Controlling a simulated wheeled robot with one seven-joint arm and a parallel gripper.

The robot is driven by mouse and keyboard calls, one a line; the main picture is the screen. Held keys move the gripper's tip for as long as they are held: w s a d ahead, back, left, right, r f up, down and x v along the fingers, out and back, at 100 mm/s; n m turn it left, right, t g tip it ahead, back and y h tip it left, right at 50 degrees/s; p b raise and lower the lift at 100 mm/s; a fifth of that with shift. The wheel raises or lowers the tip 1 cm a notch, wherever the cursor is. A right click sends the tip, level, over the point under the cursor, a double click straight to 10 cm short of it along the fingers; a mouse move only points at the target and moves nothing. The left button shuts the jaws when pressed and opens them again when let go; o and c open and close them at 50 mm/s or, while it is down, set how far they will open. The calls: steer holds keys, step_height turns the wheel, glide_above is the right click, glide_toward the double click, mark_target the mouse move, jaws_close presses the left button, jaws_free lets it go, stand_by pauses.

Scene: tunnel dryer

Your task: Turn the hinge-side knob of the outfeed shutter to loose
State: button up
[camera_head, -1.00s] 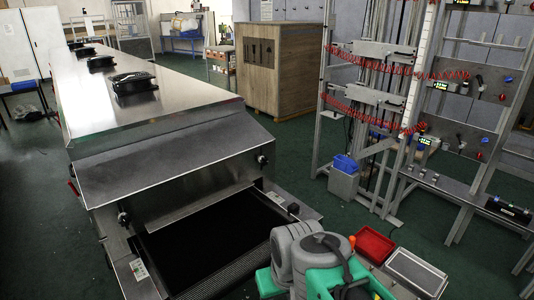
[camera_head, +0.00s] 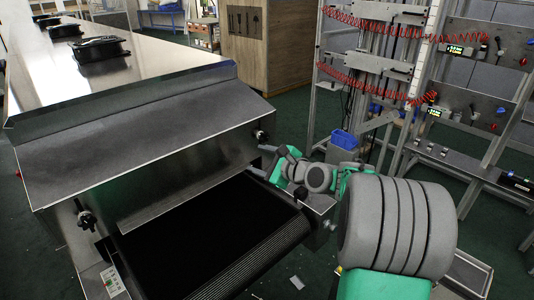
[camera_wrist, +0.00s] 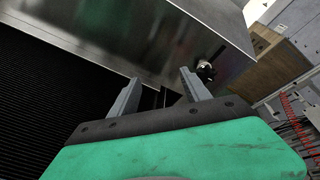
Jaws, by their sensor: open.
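The outfeed shutter is the sloped steel hood (camera_head: 150,140) over the dryer's belt mouth; it also fills the upper middle of the wrist view (camera_wrist: 140,40). A dark knob (camera_head: 261,136) sits at its right end, and another dark knob (camera_head: 87,221) at its left end. I cannot tell which is the hinge-side knob. My gripper (camera_head: 262,160) is open and empty, just below the right knob in the head view. In the wrist view the right knob (camera_wrist: 207,69) shows just beyond the right fingertip of my gripper (camera_wrist: 160,90), outside the gap. No contact shows.
The black conveyor belt (camera_head: 210,235) runs out beneath the hood, below my gripper. A control panel (camera_head: 112,282) is on the left rail. A wooden cabinet (camera_head: 270,50) stands behind. A metal rack with red coiled hoses (camera_head: 370,70) and a blue bin (camera_head: 344,140) stand right.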

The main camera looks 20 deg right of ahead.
mark_target(266, 138)
steer(key=w+d+r+m+t+b, duration=0.1)
steer(key=d+m+t, duration=0.2)
steer(key=d+m, duration=0.5)
steer(key=x, duration=0.8)
steer(key=shift+r, duration=0.2)
jaws_close()
